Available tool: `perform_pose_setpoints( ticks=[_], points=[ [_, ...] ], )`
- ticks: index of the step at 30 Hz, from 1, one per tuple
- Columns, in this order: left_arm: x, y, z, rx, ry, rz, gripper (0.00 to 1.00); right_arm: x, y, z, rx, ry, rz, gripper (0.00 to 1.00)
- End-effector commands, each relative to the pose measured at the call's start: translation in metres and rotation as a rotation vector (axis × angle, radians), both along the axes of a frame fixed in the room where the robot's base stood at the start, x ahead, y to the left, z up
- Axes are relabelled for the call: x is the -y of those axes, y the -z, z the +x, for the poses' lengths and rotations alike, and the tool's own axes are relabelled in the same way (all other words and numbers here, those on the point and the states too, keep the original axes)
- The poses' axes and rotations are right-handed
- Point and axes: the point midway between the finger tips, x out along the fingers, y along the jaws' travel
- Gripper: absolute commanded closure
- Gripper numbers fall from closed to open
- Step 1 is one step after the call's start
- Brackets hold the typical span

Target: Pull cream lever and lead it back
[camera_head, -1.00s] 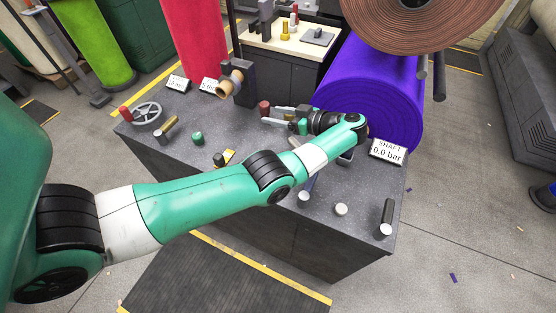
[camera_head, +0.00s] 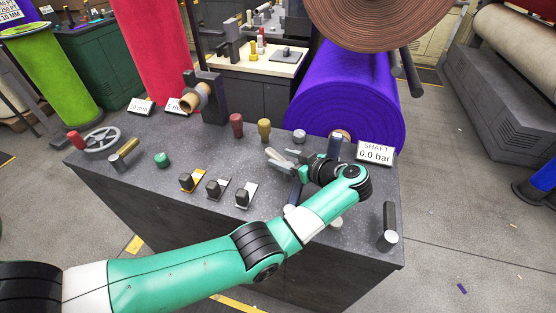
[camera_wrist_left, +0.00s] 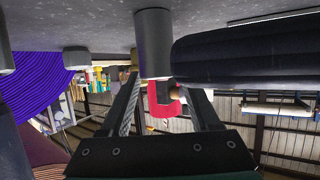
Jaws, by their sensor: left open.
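My left gripper (camera_head: 278,158) is low over the grey console top (camera_head: 140,185), its fingers pointing left and apart. In the left wrist view the open fingers (camera_wrist_left: 158,85) have a grey cylinder (camera_wrist_left: 153,40) in line with the gap between them; I cannot tell whether they touch it. I cannot tell which piece is the cream lever. My right gripper is not in view.
A dark red knob (camera_head: 236,122), an olive knob (camera_head: 264,128) and a grey knob (camera_head: 299,136) stand behind the gripper. Several black switches (camera_head: 217,188) sit in front. A dark handle (camera_head: 390,218) is at right. The pressure sign (camera_head: 375,153) reads 0.0 bar.

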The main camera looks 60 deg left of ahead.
Motion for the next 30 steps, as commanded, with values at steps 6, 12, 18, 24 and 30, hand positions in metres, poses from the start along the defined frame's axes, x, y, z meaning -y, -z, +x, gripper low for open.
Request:
perform_pose_setpoints(
  ticks=[6, 12, 18, 24, 30],
  points=[
    [-0.023, 0.011, -0.007, 0.001, -0.001, 0.0, 0.38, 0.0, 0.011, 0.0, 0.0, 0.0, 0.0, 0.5],
    [-0.024, 0.01, -0.007, 0.0, 0.0, 0.0, 0.38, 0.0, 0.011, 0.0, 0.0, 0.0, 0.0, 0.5],
    [-0.024, 0.01, -0.007, 0.0, 0.0, 0.0, 0.61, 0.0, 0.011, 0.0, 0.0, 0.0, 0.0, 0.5],
    [-0.024, 0.01, -0.007, 0.0, 0.0, 0.0, 0.97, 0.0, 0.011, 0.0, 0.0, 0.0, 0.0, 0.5],
    [-0.024, 0.01, -0.007, 0.001, -0.001, 0.0, 1.0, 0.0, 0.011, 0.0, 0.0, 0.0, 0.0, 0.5]
  ],
)
